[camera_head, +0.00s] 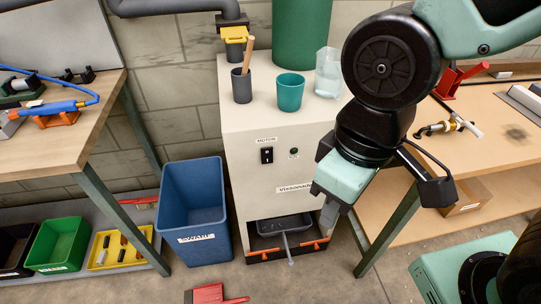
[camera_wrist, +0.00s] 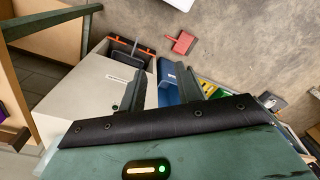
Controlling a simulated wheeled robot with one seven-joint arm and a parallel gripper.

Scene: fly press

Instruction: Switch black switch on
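I cannot make out the switch in the wrist view.
A grey cup with a wooden handle (camera_head: 242,85), a teal cup (camera_head: 290,92) and a clear container (camera_head: 328,72) stand on the cabinet. A blue bin (camera_head: 193,210) stands left of it. Workbenches flank both sides. A red dustpan (camera_head: 207,294) lies on the floor.

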